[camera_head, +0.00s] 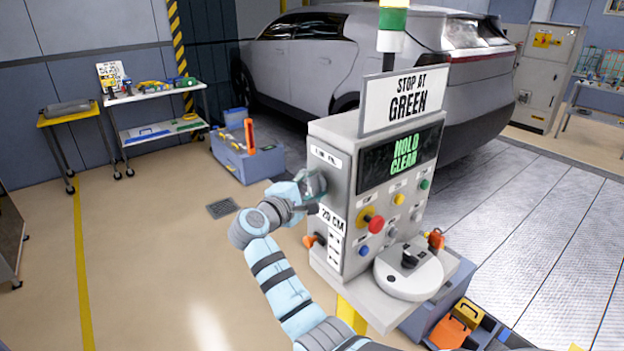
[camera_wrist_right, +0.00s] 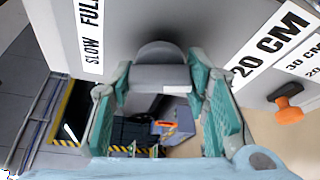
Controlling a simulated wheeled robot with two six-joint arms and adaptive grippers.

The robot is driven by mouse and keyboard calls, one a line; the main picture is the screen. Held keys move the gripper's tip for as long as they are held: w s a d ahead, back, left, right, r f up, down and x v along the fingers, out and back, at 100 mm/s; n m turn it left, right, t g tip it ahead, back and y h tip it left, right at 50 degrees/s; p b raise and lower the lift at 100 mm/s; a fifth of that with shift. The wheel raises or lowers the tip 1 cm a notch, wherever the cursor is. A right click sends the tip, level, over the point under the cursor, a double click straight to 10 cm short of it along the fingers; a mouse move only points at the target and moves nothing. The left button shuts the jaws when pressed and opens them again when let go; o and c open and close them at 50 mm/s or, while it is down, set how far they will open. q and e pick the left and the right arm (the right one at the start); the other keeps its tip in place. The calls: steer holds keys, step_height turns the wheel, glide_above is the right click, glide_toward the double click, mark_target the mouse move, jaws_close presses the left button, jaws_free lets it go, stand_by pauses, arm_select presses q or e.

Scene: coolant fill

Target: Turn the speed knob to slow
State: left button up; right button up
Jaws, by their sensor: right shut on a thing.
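The speed knob (camera_wrist_right: 160,76) is grey with a rounded back and a flat bar. It sits on the left side face of the grey control console (camera_head: 345,215), beside a "SLOW FULL" label (camera_wrist_right: 91,32). My right gripper (camera_wrist_right: 160,85) has its green fingers on both sides of the knob and is shut on it. In the head view my right gripper (camera_head: 310,186) reaches the console's side and hides the knob. I cannot tell which setting the knob points to. My left gripper is not in view.
An orange-handled lever (camera_wrist_right: 289,112) is on the same side face, near a "20 CM" label (camera_wrist_right: 270,42). The console front has a red button (camera_head: 376,224), a "HOLD CLEAR" screen (camera_head: 404,154) and a round grey plate (camera_head: 408,280).

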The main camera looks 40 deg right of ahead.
steer(key=n+g+y, duration=0.1)
steer(key=n, duration=0.3)
steer(key=shift+f+g, duration=0.1)
steer(key=shift+g, duration=0.3)
steer(key=shift+n, duration=0.3)
steer(key=o, duration=1.2)
steer(key=shift+c, duration=0.2)
steer(key=v, duration=1.2)
